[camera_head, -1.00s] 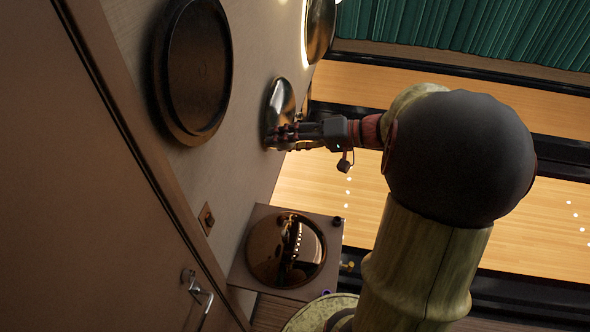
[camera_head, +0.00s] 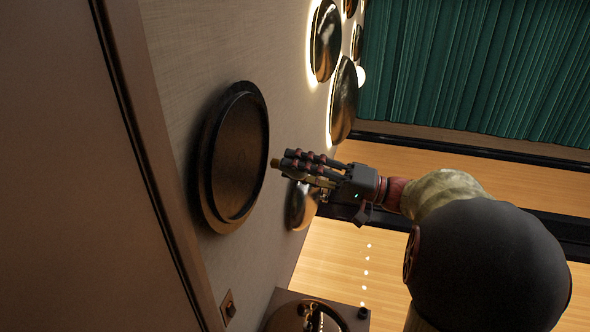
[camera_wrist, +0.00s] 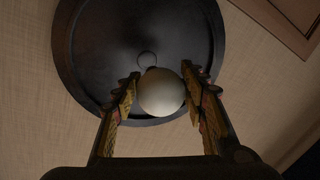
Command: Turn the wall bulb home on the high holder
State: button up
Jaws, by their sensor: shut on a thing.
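The white round bulb (camera_wrist: 161,93) sits between the two finger pads of my gripper (camera_wrist: 160,88) in the wrist view. In the head view my gripper (camera_head: 288,166) is shut on it, and a small brass end (camera_head: 275,163) points left toward the wall. A large dark round plate (camera_head: 237,158), seemingly the holder, is fixed to the wall. In the wrist view the plate (camera_wrist: 90,60) lies behind the bulb, with a small ring (camera_wrist: 147,59) near its middle, just above the bulb. The bulb looks apart from the plate; its far side is hidden.
Brass wall discs (camera_head: 343,100), some with lit rims, are beyond my gripper, and a lower one (camera_head: 301,205) is partly behind it. A wall switch (camera_head: 228,307) and a box with a round top (camera_head: 300,312) are below. A green curtain (camera_head: 480,70) hangs at the back.

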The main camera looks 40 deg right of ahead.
aim_at(271, 165)
jog(key=shift+w+f+b, duration=0.1)
jog(key=shift+f+b, duration=0.05)
jog(key=shift+b, duration=0.5)
jog(key=f+b+x, duration=0.1)
jog(key=b+x, duration=0.1)
jog(key=x, duration=0.4)
jog(key=shift+w+d, duration=0.15)
jog(key=shift+w, duration=0.1)
jog(key=shift+w+r, duration=0.15)
dwell(0.5)
jog(key=shift+w+a, duration=0.3)
jog(key=shift+a, duration=0.05)
jog(key=shift+w+a, duration=0.2)
dwell(0.5)
